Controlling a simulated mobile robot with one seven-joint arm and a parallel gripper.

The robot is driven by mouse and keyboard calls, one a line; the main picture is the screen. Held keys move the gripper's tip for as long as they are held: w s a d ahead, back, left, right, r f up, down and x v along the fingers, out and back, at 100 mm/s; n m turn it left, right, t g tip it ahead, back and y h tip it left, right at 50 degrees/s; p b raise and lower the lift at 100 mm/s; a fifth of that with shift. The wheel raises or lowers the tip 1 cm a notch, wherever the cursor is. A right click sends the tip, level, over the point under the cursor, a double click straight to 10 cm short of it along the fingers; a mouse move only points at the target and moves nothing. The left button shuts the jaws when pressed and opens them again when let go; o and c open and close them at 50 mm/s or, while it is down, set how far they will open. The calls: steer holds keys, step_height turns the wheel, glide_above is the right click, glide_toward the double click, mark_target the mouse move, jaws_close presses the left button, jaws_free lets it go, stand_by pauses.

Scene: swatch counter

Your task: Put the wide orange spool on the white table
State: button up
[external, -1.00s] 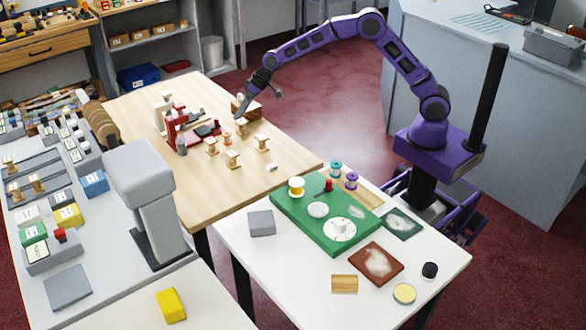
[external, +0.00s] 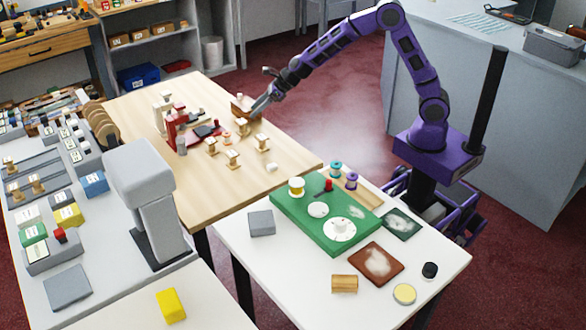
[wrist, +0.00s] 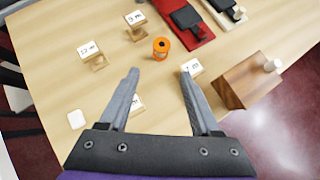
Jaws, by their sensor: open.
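An orange spool (wrist: 161,48) with a dark hole in its top stands on the wooden table (wrist: 60,25), seen in the wrist view a little beyond my fingertips. My gripper (wrist: 158,74) is open and empty, its two fingers apart, short of the spool. In the external view my gripper (external: 258,109) is over the far right part of the wooden table (external: 185,200); the orange spool is hard to make out there. The white table (external: 270,270) stands in front. A spool with a yellow-orange band and pale flanges (external: 296,187) sits on its green board.
Labelled wooden stands (wrist: 98,60) surround the orange spool. A wooden block (wrist: 248,80) is right of my fingers, and a red tray (wrist: 187,20) lies beyond. On the white table, the green board (external: 325,235) takes much room; its front left is clear.

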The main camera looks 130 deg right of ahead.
glide_toward(230, 133)
steer(key=x, duration=0.5)
steer(key=shift+w+a+f, duration=0.1)
steer(key=shift+w+f, duration=0.05)
steer(key=shift+w, duration=0.1)
steer(key=shift+b+x, duration=0.3)
steer(key=shift+x, duration=2.9)
steer(key=shift+s, duration=0.1)
steer(key=shift+c, duration=0.2)
jaws_close()
